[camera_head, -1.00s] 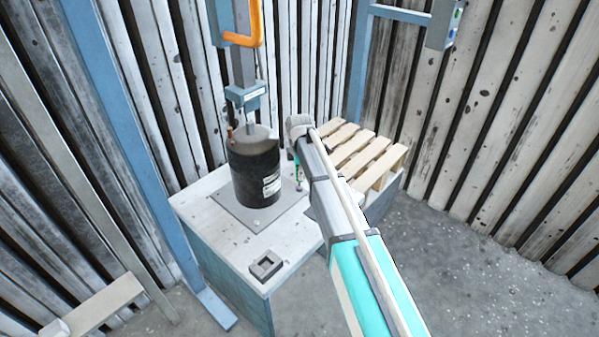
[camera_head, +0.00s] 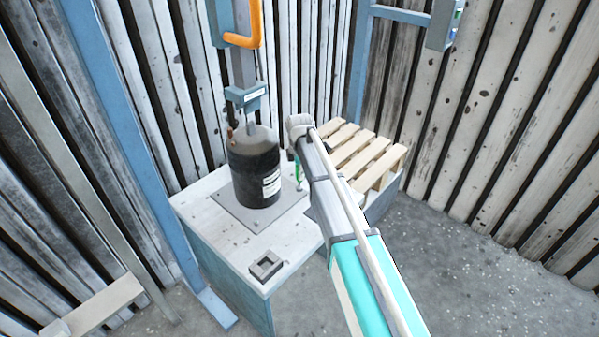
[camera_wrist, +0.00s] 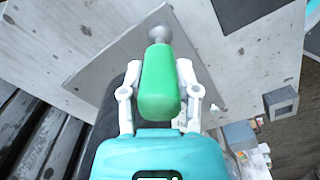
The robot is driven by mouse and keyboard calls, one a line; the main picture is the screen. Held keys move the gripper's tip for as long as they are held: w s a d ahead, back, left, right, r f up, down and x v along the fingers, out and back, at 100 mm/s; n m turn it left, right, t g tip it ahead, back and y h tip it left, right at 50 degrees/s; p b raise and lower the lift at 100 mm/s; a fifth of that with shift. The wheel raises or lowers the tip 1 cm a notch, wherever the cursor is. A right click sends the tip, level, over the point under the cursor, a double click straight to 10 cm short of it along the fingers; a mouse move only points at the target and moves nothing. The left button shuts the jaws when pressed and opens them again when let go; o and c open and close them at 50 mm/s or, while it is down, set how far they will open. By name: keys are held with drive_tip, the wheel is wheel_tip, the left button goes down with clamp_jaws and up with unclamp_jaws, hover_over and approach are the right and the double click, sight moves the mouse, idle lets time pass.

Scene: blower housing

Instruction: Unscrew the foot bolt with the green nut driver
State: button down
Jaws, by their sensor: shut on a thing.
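The green nut driver (camera_wrist: 158,82) is held by its handle between the two white fingers of my gripper (camera_wrist: 158,72), which is shut on it. The driver also shows in the head view as a thin green piece (camera_head: 298,170) just right of the black blower housing (camera_head: 255,168). In the wrist view, the driver's far end lies over the grey base plate (camera_wrist: 105,62), at a round grey end near the top. The foot bolt is not clearly told apart from the driver's end there. I cannot tell whether the driver sits on the bolt.
The white bench (camera_head: 200,203) carries the plate and a small square holder (camera_head: 266,265) near its front. A wooden pallet (camera_head: 365,150) lies at the right. A blue-grey post and an orange bar (camera_head: 256,28) stand above and behind the housing. Ribbed walls enclose the corner.

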drive_tip(key=shift+r, duration=0.35)
drive_tip(key=shift+r+p, duration=1)
drive_tip(key=shift+p, duration=0.25)
drive_tip(key=shift+r, duration=0.1)
wheel_tip(320, 180, up, 5)
drive_tip(key=p, duration=0.5)
